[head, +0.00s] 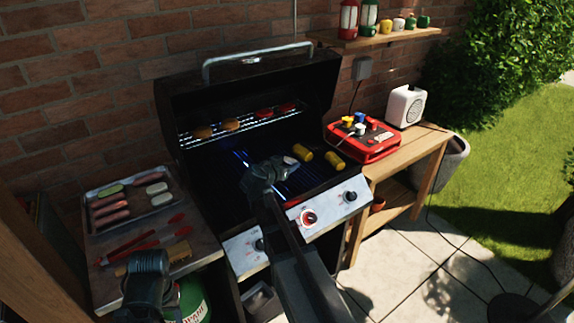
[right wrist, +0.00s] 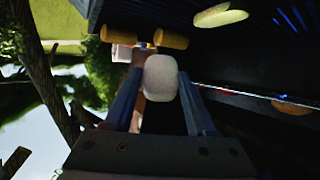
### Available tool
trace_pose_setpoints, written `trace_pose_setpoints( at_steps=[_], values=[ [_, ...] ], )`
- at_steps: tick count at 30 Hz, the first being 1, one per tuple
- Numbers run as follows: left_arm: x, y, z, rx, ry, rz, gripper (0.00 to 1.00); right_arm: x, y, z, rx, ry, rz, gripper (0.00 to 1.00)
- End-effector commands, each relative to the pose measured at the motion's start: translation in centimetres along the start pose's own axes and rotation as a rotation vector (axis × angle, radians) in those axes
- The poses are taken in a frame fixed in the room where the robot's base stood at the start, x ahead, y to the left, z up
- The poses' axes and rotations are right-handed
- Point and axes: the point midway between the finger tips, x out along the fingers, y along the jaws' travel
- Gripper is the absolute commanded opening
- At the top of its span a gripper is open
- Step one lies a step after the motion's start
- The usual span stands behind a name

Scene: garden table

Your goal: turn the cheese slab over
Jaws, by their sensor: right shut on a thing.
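The cheese slab (right wrist: 161,78), pale and rounded, is between the two fingers of my right gripper (right wrist: 160,88) in the right wrist view. The fingers are shut on its sides. In the head view my right gripper (head: 272,170) is over the grill grate, with a pale bit of the slab (head: 291,160) showing at its tip. The gripper hides much of the slab there, and I cannot tell its height above the grate. My left gripper (head: 148,262) is over the front of the left side shelf; its fingers are too dark to read.
Two corn pieces (head: 335,161) lie right of my right gripper. The open grill lid and the warming rack (head: 246,121) with several patties stand behind. A tray (head: 94,226) of sausages and slices and red tongs (head: 140,245) are left. A red case (head: 362,149) is right.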

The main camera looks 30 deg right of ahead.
Motion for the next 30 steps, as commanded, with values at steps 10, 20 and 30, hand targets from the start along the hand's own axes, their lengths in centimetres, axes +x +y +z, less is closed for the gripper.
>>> trace_pose_setpoints(
  at_steps=[10, 20, 30],
  values=[
    [4.6, 0.4, -0.3, 0.000, 0.000, 0.000, 0.50, 1.8, 0.0, 4.3, -0.011, 0.000, 0.002, 0.01],
    [5.2, 0.5, -0.3, 0.000, 0.000, 0.000, 0.50, 2.0, 0.0, 4.8, -0.013, 0.000, 0.003, 0.01],
    [5.2, 0.5, -0.3, 0.000, 0.000, 0.000, 0.50, 2.0, 0.0, 4.9, -0.013, 0.000, 0.003, 0.01]
  ],
)
